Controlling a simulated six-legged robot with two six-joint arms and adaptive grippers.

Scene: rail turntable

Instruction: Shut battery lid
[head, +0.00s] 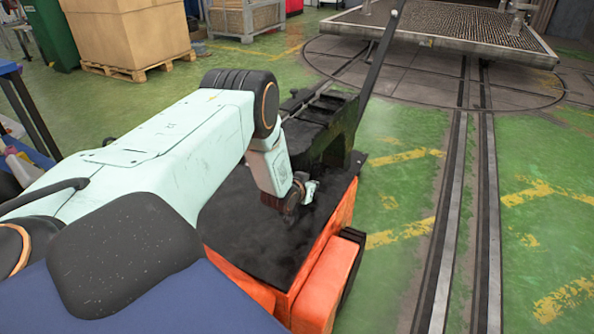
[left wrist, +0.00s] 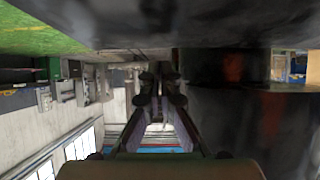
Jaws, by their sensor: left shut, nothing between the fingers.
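An orange vehicle (head: 325,285) stands in front of me with a broad, flat black top (head: 245,235), which looks like the battery lid; I cannot tell for certain whether it is fully down. My left gripper (head: 292,212) is over the right part of this top, close to its surface; whether they touch is unclear. In the left wrist view its fingers (left wrist: 161,90) are together and empty, with a dark surface (left wrist: 225,110) beside them on the right. My right gripper is not in view.
A dark upright structure (head: 335,130) with a slanting black bar (head: 378,70) rises behind the gripper. Rails (head: 442,230) run along the green floor at right to a turntable (head: 420,75). Cardboard boxes (head: 130,35) on a pallet stand at back left.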

